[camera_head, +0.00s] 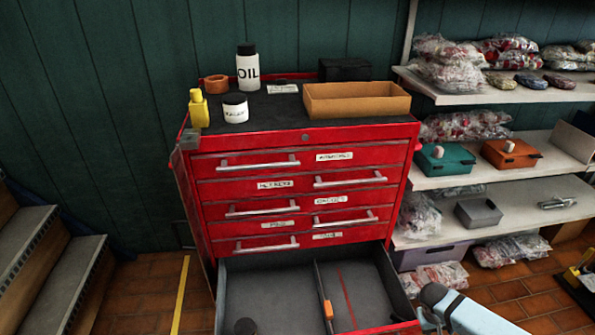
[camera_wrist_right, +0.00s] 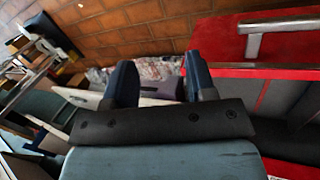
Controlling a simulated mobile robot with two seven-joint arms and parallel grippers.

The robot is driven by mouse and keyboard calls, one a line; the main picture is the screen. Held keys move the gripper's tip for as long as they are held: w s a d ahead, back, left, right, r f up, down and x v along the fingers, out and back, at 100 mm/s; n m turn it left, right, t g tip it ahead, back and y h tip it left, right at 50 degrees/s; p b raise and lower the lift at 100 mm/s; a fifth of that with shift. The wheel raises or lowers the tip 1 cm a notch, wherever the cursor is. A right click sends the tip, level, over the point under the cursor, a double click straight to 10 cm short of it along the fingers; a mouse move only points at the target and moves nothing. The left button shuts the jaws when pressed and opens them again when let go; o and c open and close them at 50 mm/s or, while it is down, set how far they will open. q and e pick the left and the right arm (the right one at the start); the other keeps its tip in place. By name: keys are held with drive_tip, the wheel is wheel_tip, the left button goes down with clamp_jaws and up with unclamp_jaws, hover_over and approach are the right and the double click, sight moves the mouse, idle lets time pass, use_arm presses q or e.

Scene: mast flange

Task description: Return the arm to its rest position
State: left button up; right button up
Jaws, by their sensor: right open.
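My right arm (camera_head: 468,311) shows as a light blue link at the lower right of the head view, beside the front right corner of the open bottom drawer (camera_head: 285,265). In the right wrist view my right gripper (camera_wrist_right: 160,72) has its two dark fingers spread apart with nothing between them. The red drawer front (camera_wrist_right: 283,47) with its metal handle is to the right of the fingers there, apart from them. My left gripper is in neither view.
The red tool cabinet (camera_head: 203,213) holds an oil bottle (camera_head: 247,68), yellow bottle (camera_head: 199,108) and cardboard tray (camera_head: 356,99) on top. The drawer holds an orange-handled tool (camera_head: 327,310). Brick floor (camera_head: 520,292) shows between.

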drive_tip(key=s+a+n+t+y, duration=0.4)
drive_tip(key=s+a, duration=0.4)
drive_tip(key=s, duration=0.2)
drive_tip(key=s+a+r+n+t+y, duration=0.35)
drive_tip(key=s+r+t, duration=0.25)
drive_tip(key=s+r, duration=0.7)
drive_tip(key=w+a+r+m+t, duration=0.2)
drive_tip(key=w+a+r+m, duration=0.15)
drive_tip(key=a, duration=0.65)
use_arm(q)
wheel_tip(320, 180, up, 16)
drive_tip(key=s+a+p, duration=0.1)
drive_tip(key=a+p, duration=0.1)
drive_tip(key=p, duration=2.3)
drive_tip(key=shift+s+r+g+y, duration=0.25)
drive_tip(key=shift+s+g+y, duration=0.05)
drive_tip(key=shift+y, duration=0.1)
use_arm(e)
wheel_tip(320, 180, up, 16)
drive_tip(key=s+d, duration=0.1)
drive_tip(key=d, duration=0.1)
drive_tip(key=shift+r+m+g, duration=0.25)
drive_tip(key=shift+m+g, duration=0.05)
drive_tip(key=shift+m, duration=0.1)
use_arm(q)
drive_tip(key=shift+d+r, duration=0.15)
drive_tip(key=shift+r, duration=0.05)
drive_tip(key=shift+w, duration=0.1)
use_arm(e)
drive_tip(key=shift+d, duration=0.15)
